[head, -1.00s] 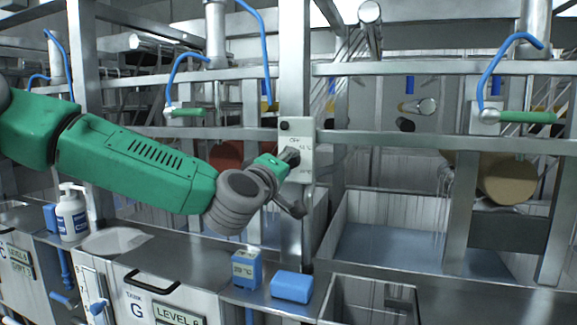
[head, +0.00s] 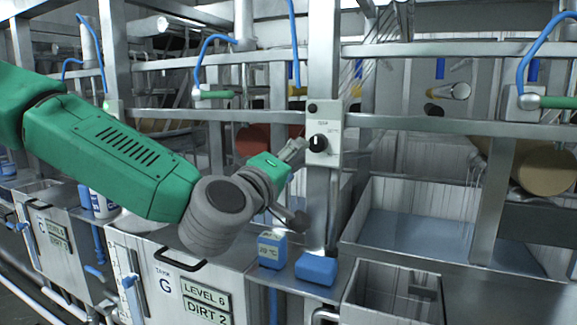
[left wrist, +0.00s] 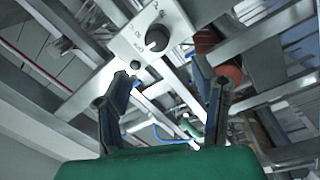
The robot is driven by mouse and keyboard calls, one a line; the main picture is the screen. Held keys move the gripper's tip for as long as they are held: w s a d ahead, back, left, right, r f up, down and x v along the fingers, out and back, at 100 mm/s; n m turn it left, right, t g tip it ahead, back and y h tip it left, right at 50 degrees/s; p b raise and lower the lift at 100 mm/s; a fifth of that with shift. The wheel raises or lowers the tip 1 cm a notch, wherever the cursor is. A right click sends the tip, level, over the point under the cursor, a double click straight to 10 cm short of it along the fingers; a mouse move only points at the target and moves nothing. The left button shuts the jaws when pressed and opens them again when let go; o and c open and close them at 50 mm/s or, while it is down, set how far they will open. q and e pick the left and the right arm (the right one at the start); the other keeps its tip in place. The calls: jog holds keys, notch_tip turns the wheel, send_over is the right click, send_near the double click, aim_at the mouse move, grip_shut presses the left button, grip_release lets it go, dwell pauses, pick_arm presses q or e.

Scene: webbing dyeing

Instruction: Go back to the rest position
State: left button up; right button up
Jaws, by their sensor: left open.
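My left gripper (head: 297,184) is open and empty in the head view. Its fingers spread in front of the steel post, just left of a white control plate (head: 324,134) with a black rotary knob (head: 318,143). In the left wrist view the two fingers (left wrist: 163,85) stand apart with nothing between them. The knob (left wrist: 157,38) shows beyond the fingertips, at the top of that view, and looks clear of them. My right gripper is in neither view.
A blue box with a label (head: 271,249) and a plain blue block (head: 316,268) lie on the steel ledge below my gripper. A white bottle (head: 103,204) stands partly behind my arm. Open steel tanks (head: 420,235) are at the right. Rails and posts surround the knob.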

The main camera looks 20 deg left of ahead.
pick_arm(q)
jog(key=shift+s+a+f, duration=0.15)
jog(key=shift+s, duration=0.8)
jog(key=s+d+f+m+g+b, duration=0.1)
jog(key=s+f+m+g, duration=0.2)
jog(key=f, duration=1)
jog(key=s+d+f+m+g+h, duration=0.15)
jog(key=s+f+g, duration=0.25)
jog(key=f, duration=0.8)
jog(key=s+f+m+g+b, duration=0.1)
jog(key=s+f+m+g, duration=0.25)
jog(key=f, duration=0.95)
jog(key=s+a+f+m+g+y, duration=0.1)
jog(key=s+a+f+g, duration=0.3)
jog(key=s+f, duration=0.4)
jog(key=s+a+f+m+g+y+b, duration=0.1)
jog(key=s+a+f+m+g+y, duration=0.1)
jog(key=s+f, duration=0.7)
jog(key=s+a+m+g, duration=0.1)
jog(key=s+a+g, duration=0.1)
jog(key=s, duration=0.4)
jog(key=shift+s+a+f, duration=0.25)
jog(key=shift+s+a, duration=0.1)
jog(key=shift+a, duration=0.35)
